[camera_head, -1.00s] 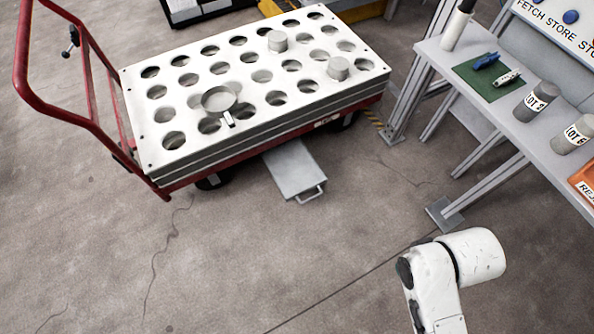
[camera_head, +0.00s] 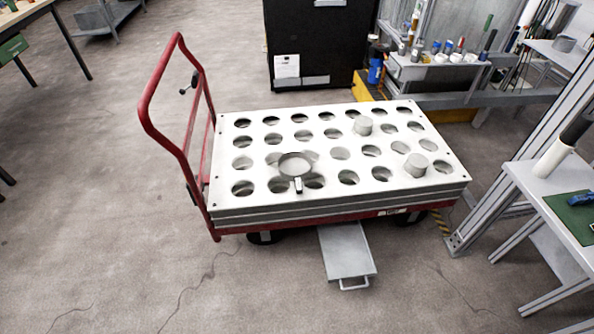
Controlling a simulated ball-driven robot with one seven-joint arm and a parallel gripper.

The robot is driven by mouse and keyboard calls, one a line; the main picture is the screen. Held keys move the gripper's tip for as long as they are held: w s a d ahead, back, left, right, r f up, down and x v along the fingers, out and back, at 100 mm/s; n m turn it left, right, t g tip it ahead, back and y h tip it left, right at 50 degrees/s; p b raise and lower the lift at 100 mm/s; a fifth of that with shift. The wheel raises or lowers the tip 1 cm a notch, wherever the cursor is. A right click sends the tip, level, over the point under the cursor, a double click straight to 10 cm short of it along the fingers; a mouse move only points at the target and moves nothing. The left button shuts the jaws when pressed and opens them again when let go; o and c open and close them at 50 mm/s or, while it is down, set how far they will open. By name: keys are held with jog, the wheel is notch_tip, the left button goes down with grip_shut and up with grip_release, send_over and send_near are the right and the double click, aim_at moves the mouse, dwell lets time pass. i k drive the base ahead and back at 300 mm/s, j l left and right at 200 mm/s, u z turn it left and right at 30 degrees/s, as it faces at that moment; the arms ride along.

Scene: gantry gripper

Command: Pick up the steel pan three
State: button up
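The steel pan (camera_head: 295,165) is a small round grey pan with a short handle. It sits on the white plate with round holes (camera_head: 340,153) that tops the red cart, left of the plate's middle, and its handle points toward the front edge. Nothing touches the pan from above. My gripper is not in view. No marking that reads three can be seen on the pan.
Two grey cylinders (camera_head: 363,125) (camera_head: 416,164) stand on the plate. The red cart handle (camera_head: 160,95) rises at the left. A grey drawer or step (camera_head: 345,255) juts out below the cart front. A bench (camera_head: 560,200) stands at the right. The front floor is clear.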

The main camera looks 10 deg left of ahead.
aim_at(295, 166)
jog(key=i+j+u, duration=0.1)
jog(key=i+u, duration=0.15)
jog(key=i, duration=0.65)
jog(key=i+l+u, duration=0.1)
jog(key=i+u, duration=0.15)
jog(key=i, duration=0.65)
